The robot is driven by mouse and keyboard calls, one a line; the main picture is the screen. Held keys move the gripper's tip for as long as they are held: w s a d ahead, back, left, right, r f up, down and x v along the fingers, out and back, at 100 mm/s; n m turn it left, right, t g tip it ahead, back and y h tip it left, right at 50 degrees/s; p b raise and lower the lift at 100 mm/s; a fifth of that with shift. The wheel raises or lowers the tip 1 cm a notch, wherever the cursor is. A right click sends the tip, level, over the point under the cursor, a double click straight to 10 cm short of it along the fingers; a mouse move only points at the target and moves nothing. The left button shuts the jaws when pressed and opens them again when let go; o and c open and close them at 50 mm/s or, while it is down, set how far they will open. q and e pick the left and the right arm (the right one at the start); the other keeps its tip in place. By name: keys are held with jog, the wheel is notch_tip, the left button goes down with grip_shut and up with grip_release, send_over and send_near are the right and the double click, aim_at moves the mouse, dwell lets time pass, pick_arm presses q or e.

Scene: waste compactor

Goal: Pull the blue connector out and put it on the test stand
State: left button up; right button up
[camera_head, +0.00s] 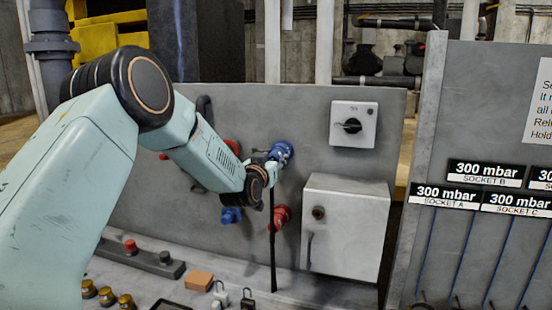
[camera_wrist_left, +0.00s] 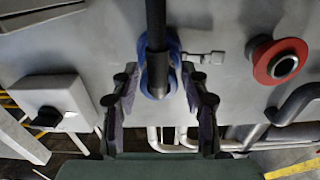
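The blue connector (camera_head: 281,151) sits on the upright grey panel, with a black hose (camera_head: 272,245) hanging down from it. The left wrist view shows its blue collar (camera_wrist_left: 146,76) around a dark plug. My left gripper (camera_head: 268,172) is at the connector in the head view. In the left wrist view the fingers (camera_wrist_left: 160,82) are spread on either side of the connector, with gaps visible. A grey board (camera_head: 435,245) with "300 mbar" socket labels stands at the right; I cannot tell whether it is the test stand. My right gripper is out of view.
A red fitting (camera_head: 281,217) and another blue fitting (camera_head: 230,215) are on the panel below the connector. A grey box (camera_head: 345,230) and a rotary switch (camera_head: 352,125) project at right. Padlocks (camera_head: 221,297) and a button bar (camera_head: 140,258) lie on the ledge below.

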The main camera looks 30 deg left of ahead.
pick_arm(q)
jog(key=shift+w, duration=0.1)
jog(key=shift+c, duration=1.4)
jog(key=c, duration=0.5)
jog(key=shift+c, duration=0.3)
jog(key=shift+f, duration=0.1)
jog(key=shift+s+d+r, duration=0.1)
jog(key=shift+s+r, duration=0.15)
jog(key=shift+s, duration=0.25)
jog(key=shift+f, duration=0.1)
jog(key=shift+w+f, duration=0.1)
jog(key=shift+w, duration=0.05)
